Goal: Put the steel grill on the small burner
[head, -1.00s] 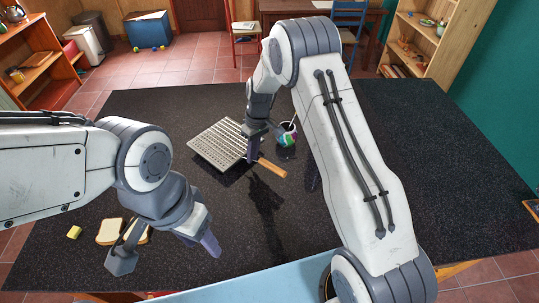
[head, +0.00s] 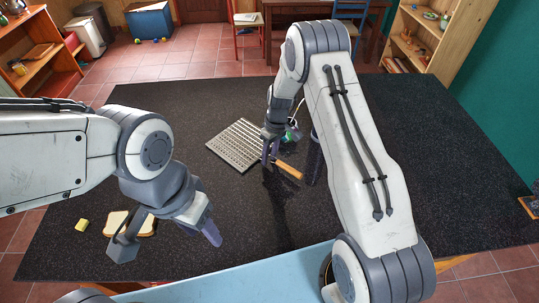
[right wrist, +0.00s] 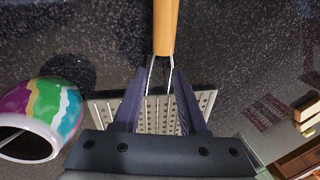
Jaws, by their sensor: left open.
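The steel grill (head: 236,146) is a square perforated plate with a wire neck and a wooden handle (head: 289,170), over the dark tabletop at mid-table. My right gripper (head: 270,152) is at the neck, where the handle begins. In the right wrist view, the wire neck of the grill (right wrist: 158,115) lies between the closely spaced fingertips (right wrist: 159,80), which appear shut on it. Whether the plate is lifted or touches the table is hard to tell. My left gripper (head: 166,242) is open and empty near the front left. I cannot make out the small burner.
A colourful striped cup (head: 292,134) stands right of the grill, partly hidden by my gripper; it also shows in the wrist view (right wrist: 45,115). The table's far right (head: 420,130) is clear.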

